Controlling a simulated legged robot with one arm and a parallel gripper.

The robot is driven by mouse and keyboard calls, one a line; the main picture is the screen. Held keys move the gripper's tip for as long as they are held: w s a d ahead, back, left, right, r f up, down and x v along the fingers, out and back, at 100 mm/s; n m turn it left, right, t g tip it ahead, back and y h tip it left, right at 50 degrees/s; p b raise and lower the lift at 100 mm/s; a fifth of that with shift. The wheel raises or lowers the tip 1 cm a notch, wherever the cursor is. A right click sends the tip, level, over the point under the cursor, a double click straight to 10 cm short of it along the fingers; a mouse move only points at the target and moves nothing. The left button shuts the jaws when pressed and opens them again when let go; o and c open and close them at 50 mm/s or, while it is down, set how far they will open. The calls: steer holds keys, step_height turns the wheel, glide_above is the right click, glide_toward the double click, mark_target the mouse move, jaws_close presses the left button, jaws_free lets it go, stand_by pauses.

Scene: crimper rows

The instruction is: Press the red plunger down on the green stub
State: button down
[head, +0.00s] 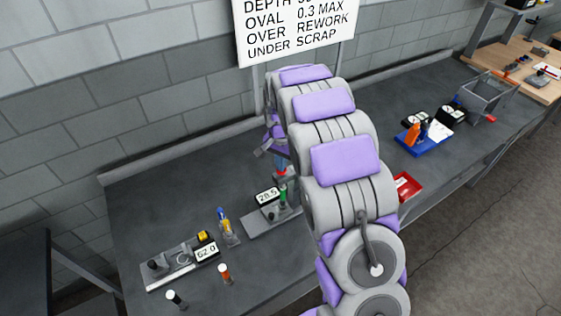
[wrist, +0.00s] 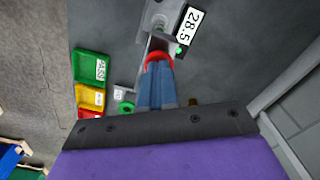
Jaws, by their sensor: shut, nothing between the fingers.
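My gripper (wrist: 157,70) points down in the wrist view with its blue fingers together and nothing between them. Its tips are right at the red plunger (wrist: 158,57), whose red rim shows just past them; I cannot tell whether they touch. In the head view the red plunger (head: 281,173) stands directly above the green stub (head: 283,193), on a grey fixture beside a display reading 28.5 (head: 268,195). My arm hides part of that fixture. In the wrist view, the fingers and plunger cover the spot below them.
A second fixture with a display reading 62.0 (head: 206,252) stands at the left. Small bottles are near it. A red tray (head: 407,186), a blue tray (head: 424,143) and a wire basket (head: 487,95) are to the right. A sign (head: 297,30) stands behind my arm.

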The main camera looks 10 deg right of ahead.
step_height(320, 180, up, 9)
steer(key=p, duration=0.2)
stand_by(1.1)
steer(key=s+f+n+b, duration=0.2)
steer(key=s+b, duration=0.3)
steer(key=s, duration=0.9)
steer(key=s+f+n+g+b, duration=0.1)
steer(key=s+f+n+b, duration=0.2)
steer(key=s, duration=1.1)
steer(key=s+f+n+b, duration=0.3)
steer(key=s+b, duration=0.4)
steer(key=s, duration=0.7)
steer(key=shift+g, duration=0.4)
